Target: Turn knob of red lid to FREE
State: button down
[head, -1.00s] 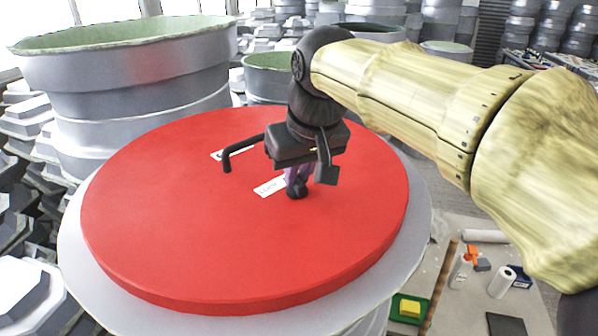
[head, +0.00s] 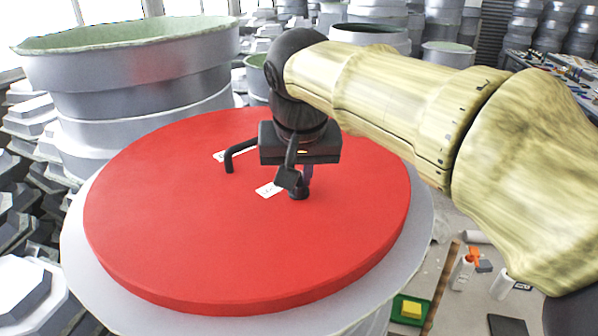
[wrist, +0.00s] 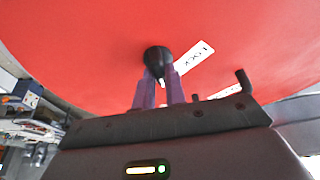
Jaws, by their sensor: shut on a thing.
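The red lid (head: 200,240) lies flat on a large pale round mould. Its small black knob (head: 299,194) stands on the lid right of centre and also shows in the wrist view (wrist: 156,58). My gripper (wrist: 161,78) is shut on the knob from above, its two purple fingers on either side of it. A white label (wrist: 194,57) reading LOCK is beside the knob; it shows in the head view (head: 268,189) too. A second white label (head: 219,155) lies farther back, partly hidden by the handle, its text unreadable. The knob's pointing direction cannot be told.
A black bent handle (head: 230,160) rises from the lid left of my gripper. A tall grey mould (head: 140,75) stands behind left. A green tray with a yellow block (head: 411,310) and bottles (head: 462,272) are on the floor at right. The lid's front is clear.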

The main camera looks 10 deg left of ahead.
jog(key=c, duration=1.4)
grip_release()
jog(key=shift+c, duration=0.2)
jog(key=v, duration=1.7)
jog(key=shift+s, duration=0.15)
jog(key=shift+s, duration=0.1)
